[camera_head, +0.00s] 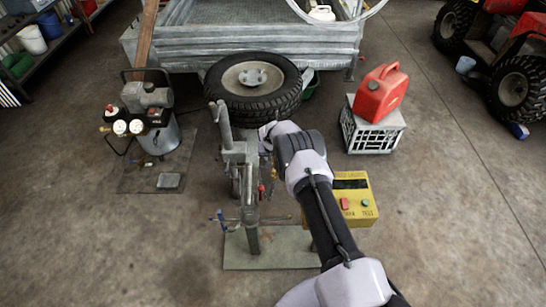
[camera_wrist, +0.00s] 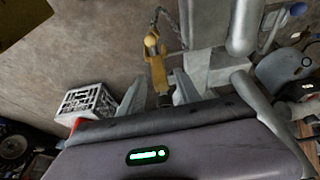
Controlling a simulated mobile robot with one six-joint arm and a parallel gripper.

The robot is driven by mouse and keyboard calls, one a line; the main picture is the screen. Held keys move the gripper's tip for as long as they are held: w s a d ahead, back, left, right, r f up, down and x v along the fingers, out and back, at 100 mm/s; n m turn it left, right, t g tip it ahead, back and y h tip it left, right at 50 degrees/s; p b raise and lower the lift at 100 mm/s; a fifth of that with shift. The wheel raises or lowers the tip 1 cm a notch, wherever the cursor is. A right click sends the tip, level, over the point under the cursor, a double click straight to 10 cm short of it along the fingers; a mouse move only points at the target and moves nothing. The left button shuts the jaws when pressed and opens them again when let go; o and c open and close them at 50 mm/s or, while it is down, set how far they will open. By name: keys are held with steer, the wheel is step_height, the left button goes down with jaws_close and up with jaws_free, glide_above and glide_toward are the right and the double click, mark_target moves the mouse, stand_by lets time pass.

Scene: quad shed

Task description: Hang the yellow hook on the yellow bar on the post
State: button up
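In the wrist view a yellow hook-like piece (camera_wrist: 158,72) lies in line with the gap between the fingers of my gripper (camera_wrist: 158,90). The fingers are apart, with space visible on both sides of the piece, and I see no contact. A chain (camera_wrist: 160,18) runs beside its upper end. In the head view the grey post (camera_head: 250,180) stands on a green base plate (camera_head: 262,251). Small red and yellow items hang at the post's right side. My gripper is mostly hidden behind my arm there. I cannot clearly make out the yellow bar.
A yellow box with buttons (camera_head: 352,198) stands right of the post. A white crate (camera_head: 372,133) with a red fuel can (camera_head: 381,93) is farther right. A tyre (camera_head: 254,85) and trailer are behind. A compressor (camera_head: 148,105) is at left. The floor at front left is clear.

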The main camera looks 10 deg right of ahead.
steer(key=shift+r+p, duration=0.15)
steer(key=shift+p, duration=0.35)
steer(key=s+r+m+p, duration=0.1)
steer(key=s+r+p, duration=0.3)
steer(key=r, duration=1.1)
steer(key=s+r+p, duration=0.2)
steer(key=s+r, duration=0.5)
steer(key=r, duration=0.9)
steer(key=s+r+m+p, duration=0.15)
steer(key=s+r, duration=0.35)
steer(key=r, duration=1)
steer(key=s+r+t+y, duration=0.1)
steer(key=s+r, duration=0.8)
steer(key=s, duration=0.5)
steer(key=s+a+y, duration=0.1)
steer(key=s+a, duration=0.1)
steer(key=s, duration=0.6)
steer(key=s+a+r+y, duration=0.1)
steer(key=s+a, duration=0.1)
steer(key=s, duration=0.6)
steer(key=shift+a+r+p, duration=0.15)
steer(key=shift+a+p, duration=0.15)
steer(key=shift+p, duration=0.15)
